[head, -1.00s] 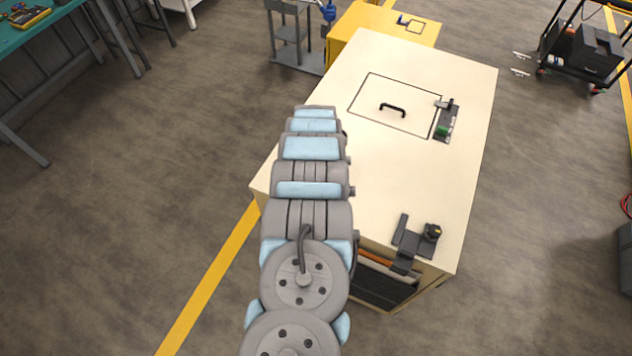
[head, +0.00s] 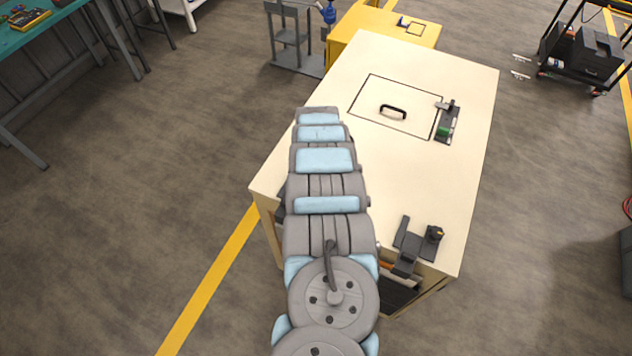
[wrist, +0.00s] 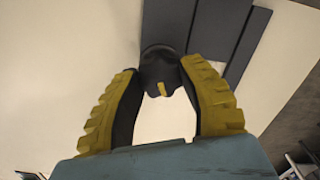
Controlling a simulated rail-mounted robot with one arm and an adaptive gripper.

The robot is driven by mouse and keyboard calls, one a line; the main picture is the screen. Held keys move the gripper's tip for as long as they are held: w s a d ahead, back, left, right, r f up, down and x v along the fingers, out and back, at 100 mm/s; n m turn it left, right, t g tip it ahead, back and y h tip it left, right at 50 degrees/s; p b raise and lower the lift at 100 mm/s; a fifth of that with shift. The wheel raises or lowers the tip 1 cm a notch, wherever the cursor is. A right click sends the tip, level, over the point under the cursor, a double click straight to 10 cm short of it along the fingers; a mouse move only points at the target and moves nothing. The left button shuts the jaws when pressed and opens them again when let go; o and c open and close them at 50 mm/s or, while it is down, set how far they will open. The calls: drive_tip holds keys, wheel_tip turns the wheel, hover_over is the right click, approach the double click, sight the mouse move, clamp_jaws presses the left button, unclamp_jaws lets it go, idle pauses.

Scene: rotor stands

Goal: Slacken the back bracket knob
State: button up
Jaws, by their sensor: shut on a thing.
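A dark round knob (wrist: 160,72) with a yellow mark sits between the two yellow ribbed fingers of my gripper (wrist: 160,76) in the wrist view. The fingers are shut on it from both sides. A dark grey bracket (wrist: 204,28) lies just beyond and right of the knob, on a cream surface. In the head view my arm hides this knob, its bracket and my gripper. Another dark bracket (head: 408,243) with a black, yellow-marked knob (head: 434,233) stands uncovered at the near right corner of the cream bench.
The cream bench top (head: 400,180) is largely clear. It carries a panel with a black handle (head: 393,111) and a small fixture with a green part (head: 443,131). A yellow cabinet (head: 380,32) stands behind, and a black cart (head: 585,50) at the far right.

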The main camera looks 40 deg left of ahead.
drive_tip(key=shift+f, duration=0.1)
drive_tip(key=o, duration=1.2)
drive_tip(key=shift+w+r, duration=0.15)
drive_tip(key=shift+r, duration=5.85)
